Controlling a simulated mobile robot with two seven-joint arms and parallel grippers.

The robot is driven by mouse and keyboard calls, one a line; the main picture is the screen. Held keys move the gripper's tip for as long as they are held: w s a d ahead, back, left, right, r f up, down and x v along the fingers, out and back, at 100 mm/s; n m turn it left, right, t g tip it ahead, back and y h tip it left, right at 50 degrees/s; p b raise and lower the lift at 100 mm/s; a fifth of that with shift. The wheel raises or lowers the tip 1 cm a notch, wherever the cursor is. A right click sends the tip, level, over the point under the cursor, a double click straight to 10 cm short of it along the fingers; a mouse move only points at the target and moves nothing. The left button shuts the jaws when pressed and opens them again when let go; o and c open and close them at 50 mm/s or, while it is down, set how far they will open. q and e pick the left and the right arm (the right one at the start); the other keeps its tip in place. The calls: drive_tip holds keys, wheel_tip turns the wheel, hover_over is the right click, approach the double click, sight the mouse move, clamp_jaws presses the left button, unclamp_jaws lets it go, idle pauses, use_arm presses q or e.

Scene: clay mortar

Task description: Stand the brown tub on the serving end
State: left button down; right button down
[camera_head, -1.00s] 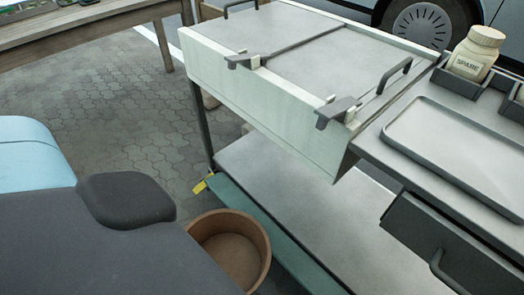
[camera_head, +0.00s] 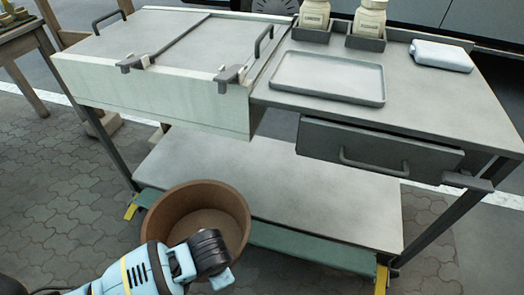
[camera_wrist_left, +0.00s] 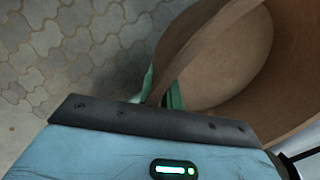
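The brown tub (camera_head: 158,213) is round, open-topped and empty. It stands low in front of the cart's left half, by the green lower rail; its underside is hidden. My left gripper (camera_head: 218,272) is at the tub's near rim in the head view. In the left wrist view the tub (camera_wrist_left: 290,95) fills the right side, and its wall runs down to my gripper (camera_wrist_left: 160,95), with green slivers on either side of the wall. Whether the fingers are closed on the wall is not clear. My right gripper is out of view. No label marks a serving end on the cart.
The cart has a pale lidded box (camera_head: 150,92) at left and a grey worktop (camera_head: 440,105) at right. A drawer (camera_head: 380,150) hangs below; the lower shelf (camera_head: 300,195) is largely bare.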

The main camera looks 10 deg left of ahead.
use_arm(q)
drive_tip(key=w+r+n, duration=0.2)
drive_tip(key=w+r, duration=0.1)
drive_tip(key=r, duration=0.4)
drive_tip(key=w+r+n, duration=0.2)
drive_tip(key=w+r, duration=0.1)
drive_tip(key=r, duration=0.5)
drive_tip(key=a+r+n, duration=0.2)
drive_tip(key=r, duration=0.4)
drive_tip(key=s+a+r+n+g, duration=0.1)
drive_tip(key=a+r+n, duration=0.1)
drive_tip(key=r, duration=0.4)
drive_tip(key=shift+s+r+n, duration=0.3)
drive_tip(key=shift+n, duration=0.2)
